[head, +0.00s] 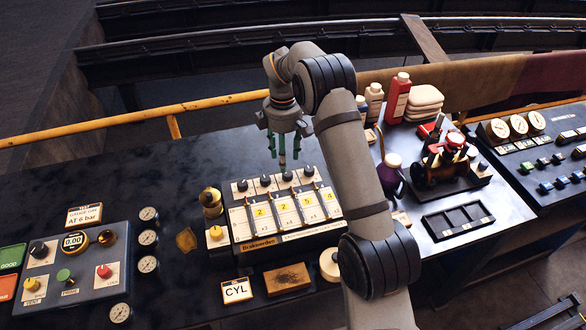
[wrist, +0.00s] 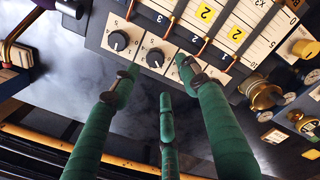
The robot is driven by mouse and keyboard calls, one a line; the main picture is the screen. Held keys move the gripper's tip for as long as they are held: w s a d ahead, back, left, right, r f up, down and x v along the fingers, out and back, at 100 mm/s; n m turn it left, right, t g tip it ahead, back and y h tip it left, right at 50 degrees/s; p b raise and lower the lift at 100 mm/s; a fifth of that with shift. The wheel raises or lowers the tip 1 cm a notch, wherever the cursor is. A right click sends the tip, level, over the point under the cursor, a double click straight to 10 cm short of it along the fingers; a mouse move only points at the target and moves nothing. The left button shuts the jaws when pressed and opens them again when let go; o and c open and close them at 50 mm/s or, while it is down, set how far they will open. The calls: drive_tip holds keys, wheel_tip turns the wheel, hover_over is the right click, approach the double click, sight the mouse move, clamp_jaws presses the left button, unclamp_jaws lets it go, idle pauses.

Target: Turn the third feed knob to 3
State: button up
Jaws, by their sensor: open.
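The feed box (head: 285,240) has a row of small dark knobs along its back edge. Counting from the left in the head view, the third feed knob (head: 287,175) lies just below my gripper (head: 283,157). My gripper has green fingers, spread open and empty. In the wrist view, the third knob (wrist: 155,57) shows between and beyond the fingertips of my gripper (wrist: 160,82), on a white numbered plate. The fingers appear apart from it. Its exact setting is too small to read. The fourth knob (wrist: 117,40) is beside it, and a green finger covers the knob on the other side.
A brass fitting (head: 211,202) and a yellow knob (head: 216,232) stand at the box's left end. A purple can (head: 391,172) and a red engine model (head: 445,165) are to the right, beyond my arm. The bench left of the box's back is clear.

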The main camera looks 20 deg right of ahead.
sight(288, 173)
drive_tip(key=f, duration=0.2)
drive_tip(key=d+f+p, duration=0.1)
drive_tip(key=f, duration=0.2)
drive_tip(key=shift+f+p, duration=0.3)
drive_tip(key=shift+f, duration=0.05)
drive_tip(key=shift+a+f, duration=0.15)
drive_tip(key=shift+f, duration=0.5)
drive_tip(key=shift+d, duration=0.2)
drive_tip(key=shift+c, duration=0.6)
clamp_jaws()
